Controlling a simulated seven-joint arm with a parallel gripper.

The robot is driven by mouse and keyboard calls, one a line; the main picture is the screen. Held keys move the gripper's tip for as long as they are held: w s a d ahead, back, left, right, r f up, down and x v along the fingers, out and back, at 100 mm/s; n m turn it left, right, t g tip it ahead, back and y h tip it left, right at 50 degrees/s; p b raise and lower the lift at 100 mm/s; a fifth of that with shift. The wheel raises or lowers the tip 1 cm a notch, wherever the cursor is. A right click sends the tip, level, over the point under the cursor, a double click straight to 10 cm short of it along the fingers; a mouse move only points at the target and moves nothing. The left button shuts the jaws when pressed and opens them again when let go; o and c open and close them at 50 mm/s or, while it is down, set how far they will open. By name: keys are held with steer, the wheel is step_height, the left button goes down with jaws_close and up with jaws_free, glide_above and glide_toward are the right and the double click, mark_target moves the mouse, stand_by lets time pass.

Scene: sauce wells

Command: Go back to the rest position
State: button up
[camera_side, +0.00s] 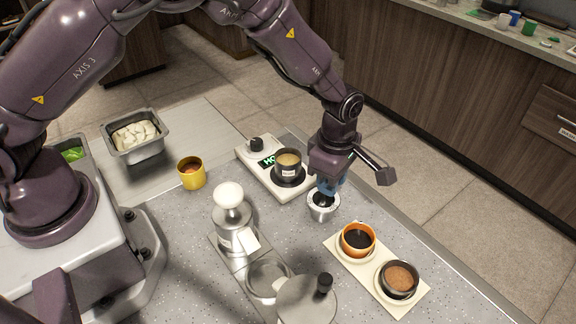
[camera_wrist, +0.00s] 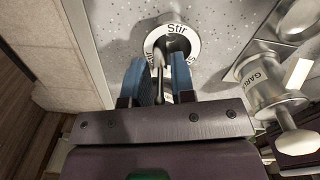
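My gripper (camera_side: 325,190) points down over a round metal holder (camera_side: 323,212) near the counter's far edge. In the wrist view, my gripper (camera_wrist: 167,70) shows two blue fingers standing apart. The holder's pale rim, marked "Stir" (camera_wrist: 176,30), lies just beyond the fingertips. A slim grey utensil handle (camera_wrist: 158,62) stands up between the fingers, with some gap visible beside it. Its lower end is hidden in the holder.
Right of the holder, a cream tray (camera_side: 366,268) carries an orange cup (camera_side: 357,240) and a dark cup (camera_side: 398,280). A hot plate (camera_side: 254,165) with a small pot (camera_side: 288,163) stands left. A yellow cup (camera_side: 192,174) and metal dispensers (camera_side: 236,236) stand nearer.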

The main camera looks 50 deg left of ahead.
steer(key=o, duration=0.9)
steer(key=shift+o, duration=0.2)
steer(key=shift+r, duration=4.5)
